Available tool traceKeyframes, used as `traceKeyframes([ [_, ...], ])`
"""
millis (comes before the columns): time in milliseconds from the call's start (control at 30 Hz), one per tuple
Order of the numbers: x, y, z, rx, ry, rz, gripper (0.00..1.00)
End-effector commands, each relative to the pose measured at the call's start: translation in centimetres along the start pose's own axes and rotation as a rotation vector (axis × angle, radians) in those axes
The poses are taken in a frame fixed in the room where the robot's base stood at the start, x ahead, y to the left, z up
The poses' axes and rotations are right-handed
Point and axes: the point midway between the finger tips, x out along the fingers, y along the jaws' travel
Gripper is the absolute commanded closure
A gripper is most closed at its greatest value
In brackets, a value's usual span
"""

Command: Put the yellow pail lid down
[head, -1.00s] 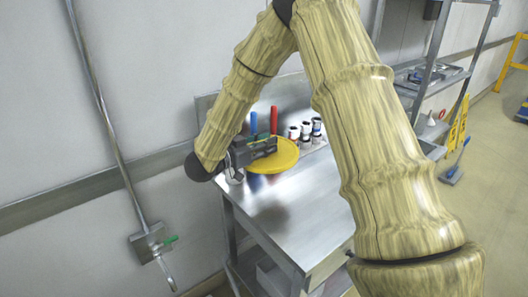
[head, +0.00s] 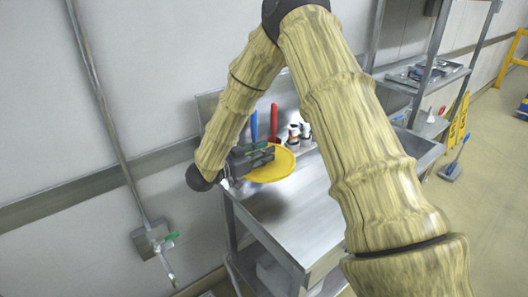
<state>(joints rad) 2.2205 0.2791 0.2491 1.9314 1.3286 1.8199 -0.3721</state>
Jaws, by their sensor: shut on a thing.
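The yellow pail lid (head: 275,169) is a flat round disc, held roughly level near the back left of the steel table (head: 300,232). My gripper (head: 258,157) is shut on the lid's near-left part, with its dark body partly covering the lid. A dark shadow lies on the tabletop below the lid, and the lid appears to be above the surface. The exact gap cannot be told.
A blue-handled tool (head: 254,126) and a red-handled tool (head: 274,122) stand behind the lid. Small bottles (head: 304,131) stand to its right, partly hidden by my arm. The table's front part is clear. A steel shelf rack (head: 425,75) stands at the right.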

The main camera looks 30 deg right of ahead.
Motion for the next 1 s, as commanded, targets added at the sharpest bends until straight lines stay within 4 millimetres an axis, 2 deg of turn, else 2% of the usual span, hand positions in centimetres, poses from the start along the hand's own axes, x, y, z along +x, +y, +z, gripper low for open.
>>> traceKeyframes([
  [367,0.0,0.0,0.6,0.000,0.000,0.000,0.99],
  [400,0.0,0.0,0.6,0.000,0.000,0.000,0.68],
  [500,0.0,0.0,0.6,0.000,0.000,0.000,0.54],
  [800,0.0,0.0,0.5,0.000,0.000,0.000,0.54],
  [1000,-0.3,0.0,-0.6,0.000,0.001,-0.001,0.54],
])
